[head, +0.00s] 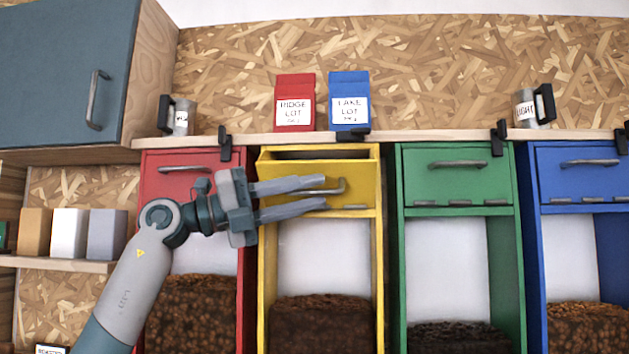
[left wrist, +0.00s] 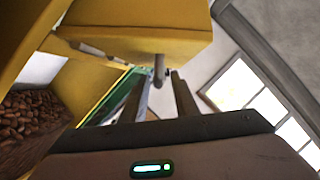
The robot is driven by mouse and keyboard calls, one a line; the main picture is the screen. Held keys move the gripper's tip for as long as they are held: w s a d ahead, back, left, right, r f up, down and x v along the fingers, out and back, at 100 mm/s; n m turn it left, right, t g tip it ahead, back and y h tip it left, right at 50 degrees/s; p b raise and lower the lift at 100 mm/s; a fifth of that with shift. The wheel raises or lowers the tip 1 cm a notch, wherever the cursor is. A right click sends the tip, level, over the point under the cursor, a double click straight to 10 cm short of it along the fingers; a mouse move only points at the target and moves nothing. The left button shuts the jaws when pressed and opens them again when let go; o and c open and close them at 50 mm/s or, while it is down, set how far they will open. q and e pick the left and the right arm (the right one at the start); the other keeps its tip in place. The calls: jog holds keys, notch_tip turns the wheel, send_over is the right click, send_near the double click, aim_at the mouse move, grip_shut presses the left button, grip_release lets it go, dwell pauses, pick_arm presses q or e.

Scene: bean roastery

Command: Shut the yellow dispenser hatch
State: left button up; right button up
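The yellow dispenser hatch (head: 290,172) is tilted open, its top edge leaning out and a dark gap showing above it. It also fills the upper part of the left wrist view (left wrist: 135,42). Its grey bar handle (head: 341,188) runs across the front. My left gripper (head: 326,191) is in front of the hatch with its fingers spread above and below the handle. In the left wrist view the handle end (left wrist: 158,70) shows between the two finger tips, with space beside it, so I see no firm grip. My right gripper is not in view.
The red (head: 185,160), green (head: 457,177) and blue (head: 580,176) dispenser hatches look shut. A shelf (head: 400,136) above carries a red bag (head: 295,90), a blue bag (head: 349,90) and mugs. Dark clips sit on its edge. A blue-grey cabinet (head: 60,60) is at upper left.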

pick_arm(q)
jog(key=shift+w+d+r, duration=0.15)
jog(key=shift+w+d, duration=0.05)
jog(key=shift+d, duration=0.5)
grip_shut()
dwell(1.1)
